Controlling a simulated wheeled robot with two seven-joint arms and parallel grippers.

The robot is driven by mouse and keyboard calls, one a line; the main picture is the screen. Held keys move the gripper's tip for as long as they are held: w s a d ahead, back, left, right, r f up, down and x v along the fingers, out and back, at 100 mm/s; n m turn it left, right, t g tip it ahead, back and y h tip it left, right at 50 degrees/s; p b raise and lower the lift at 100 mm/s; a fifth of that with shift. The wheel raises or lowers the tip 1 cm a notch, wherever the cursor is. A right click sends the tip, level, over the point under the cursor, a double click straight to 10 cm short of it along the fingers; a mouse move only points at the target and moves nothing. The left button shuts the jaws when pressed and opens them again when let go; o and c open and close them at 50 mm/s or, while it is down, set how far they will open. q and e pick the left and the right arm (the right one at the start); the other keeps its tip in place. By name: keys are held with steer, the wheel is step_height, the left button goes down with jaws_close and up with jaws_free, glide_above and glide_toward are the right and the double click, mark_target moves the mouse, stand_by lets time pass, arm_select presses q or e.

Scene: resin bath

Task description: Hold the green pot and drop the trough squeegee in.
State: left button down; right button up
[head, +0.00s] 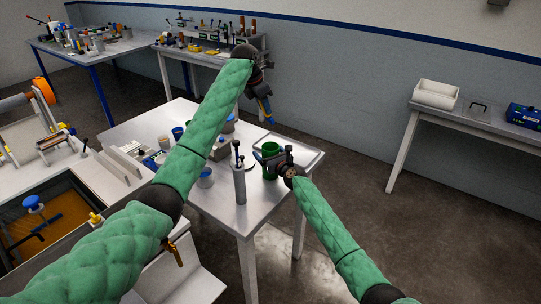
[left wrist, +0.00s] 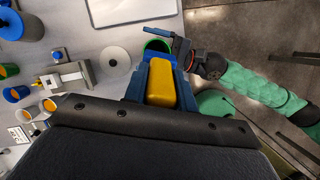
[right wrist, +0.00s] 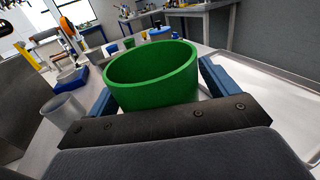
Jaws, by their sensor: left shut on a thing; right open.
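The green pot (head: 270,170) stands upright near the right end of the middle table. In the right wrist view the pot (right wrist: 152,80) is between the blue fingers of my right gripper (right wrist: 155,88), which is open around it. My left gripper (head: 264,100) is raised above the table's far side in the head view.
A grey canister (head: 239,185) with tools stands left of the pot. A shallow tray (head: 302,148) lies behind it. The resin bath (head: 45,225) is at the left. The floor to the right is clear.

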steer(key=c, duration=1.1)
steer(key=o, duration=1)
steer(key=c, duration=0.8)
